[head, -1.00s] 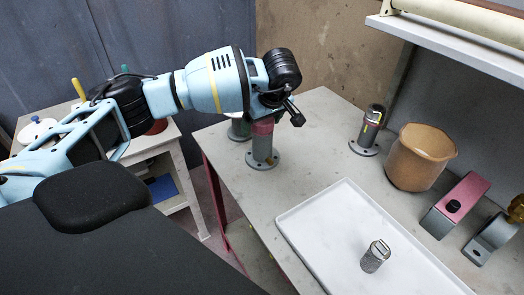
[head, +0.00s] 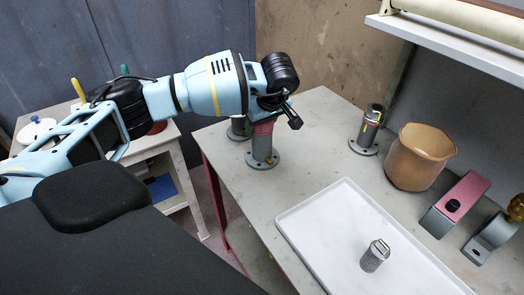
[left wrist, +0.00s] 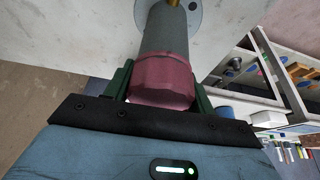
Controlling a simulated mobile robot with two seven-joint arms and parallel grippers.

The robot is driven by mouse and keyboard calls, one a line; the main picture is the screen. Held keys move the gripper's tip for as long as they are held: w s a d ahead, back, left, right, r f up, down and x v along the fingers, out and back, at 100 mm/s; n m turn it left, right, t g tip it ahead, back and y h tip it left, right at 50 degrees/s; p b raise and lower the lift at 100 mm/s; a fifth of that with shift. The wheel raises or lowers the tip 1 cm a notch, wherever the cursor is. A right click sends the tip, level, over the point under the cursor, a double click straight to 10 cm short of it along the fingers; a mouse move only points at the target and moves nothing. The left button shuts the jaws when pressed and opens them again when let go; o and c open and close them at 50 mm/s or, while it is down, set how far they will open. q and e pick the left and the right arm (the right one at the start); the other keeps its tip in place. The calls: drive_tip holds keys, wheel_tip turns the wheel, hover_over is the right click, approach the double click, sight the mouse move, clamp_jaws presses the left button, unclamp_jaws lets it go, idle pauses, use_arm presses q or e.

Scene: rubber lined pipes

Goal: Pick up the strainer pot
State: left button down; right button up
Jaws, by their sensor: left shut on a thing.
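A grey flanged upright pot with a dark red collar at its top (head: 263,147) stands on the table near its left edge. My left gripper (head: 265,122) is over its top. In the left wrist view, the green fingers of my left gripper (left wrist: 160,92) are shut around the red collar (left wrist: 162,78), one on each side. The grey body (left wrist: 166,32) runs away from the fingers to its round flange. The flange seems to rest on the table. My arm hides part of the top in the head view. My right gripper is not in view.
A white tray (head: 310,224) holds a small ribbed metal cylinder (head: 375,256). A dark flanged post (head: 367,135), a brown pot (head: 419,160) and a pink-topped grey block (head: 456,203) stand on the right. A greenish-white flanged piece (head: 238,128) is close behind the gripped pot. A shelf (head: 450,42) overhangs the right.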

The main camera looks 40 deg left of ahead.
use_arm(q)
drive_tip(key=shift+r, duration=0.15)
drive_tip(key=shift+r, duration=1.7)
drive_tip(key=s+d+r, duration=0.1)
drive_tip(key=s, duration=1.5)
drive_tip(key=shift+d+r, duration=0.2)
drive_tip(key=shift+d, duration=0.05)
